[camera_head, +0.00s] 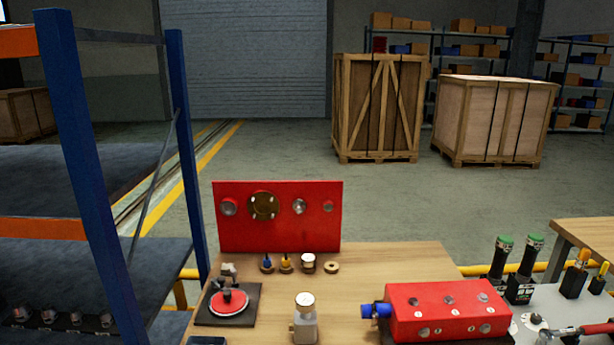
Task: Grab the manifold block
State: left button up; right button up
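A long red block (445,310) with round silver ports on its top and front looks like the manifold block. It lies at the right front of the wooden table, with a blue fitting (376,311) sticking out of its left end. The bottom of the frame comes close to its lower edge. A small grey block with a round gauge on top (304,322) stands upright to its left, apart from it. Neither of my grippers shows in the head view.
A red upright panel (277,216) stands at the table's back, with several small fittings (286,265) before it. A black plate with a red disc (229,303) lies left. A grey surface with green-capped tools (519,285) adjoins right. A blue rack post (88,170) rises left.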

aim_at(304, 327)
jog(key=i+l, duration=0.15)
jog(key=l, duration=0.25)
jog(key=i+l+u, duration=0.15)
jog(key=l, duration=0.2)
jog(key=i+l, duration=0.1)
jog(key=l, duration=0.3)
jog(key=i+l+u, duration=0.1)
jog(key=l, duration=0.3)
jog(key=i, duration=0.05)
